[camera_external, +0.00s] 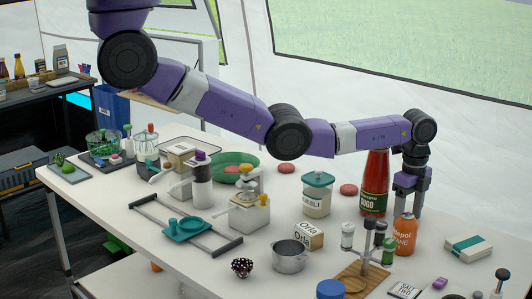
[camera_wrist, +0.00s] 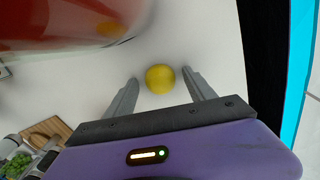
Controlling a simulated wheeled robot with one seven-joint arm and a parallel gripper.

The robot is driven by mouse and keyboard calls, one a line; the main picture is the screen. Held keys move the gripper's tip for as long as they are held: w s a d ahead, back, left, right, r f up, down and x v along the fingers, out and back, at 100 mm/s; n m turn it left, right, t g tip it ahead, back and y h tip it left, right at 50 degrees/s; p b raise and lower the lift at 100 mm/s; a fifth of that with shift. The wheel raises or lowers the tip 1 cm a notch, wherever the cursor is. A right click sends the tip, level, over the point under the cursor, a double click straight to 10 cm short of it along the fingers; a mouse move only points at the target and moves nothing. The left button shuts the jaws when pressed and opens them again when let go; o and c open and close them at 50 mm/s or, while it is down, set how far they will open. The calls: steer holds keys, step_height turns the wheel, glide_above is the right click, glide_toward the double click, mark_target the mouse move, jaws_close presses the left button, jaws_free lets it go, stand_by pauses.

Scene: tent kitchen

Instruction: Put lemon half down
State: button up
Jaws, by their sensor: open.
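The lemon half (camera_wrist: 160,79) shows in the wrist view as a small round yellow piece against the white table top. It lies between the two fingertips of my gripper (camera_wrist: 160,77), with a gap on each side. My gripper is open and points down. In the external view my gripper (camera_external: 411,196) is low over the right part of the table, behind the orange bottle (camera_external: 405,236). The lemon half is hidden from the external view.
A tall red sauce bottle (camera_external: 374,190) stands close left of my gripper. It fills the wrist view's upper left, blurred. A wooden board (camera_external: 352,283) lies in front. Bare table (camera_external: 443,228) lies between my gripper and that box.

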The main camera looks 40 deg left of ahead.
step_height(320, 180, up, 12)
steer(key=shift+r+p, duration=0.2)
steer(key=shift+p, duration=0.1)
stand_by(0.5)
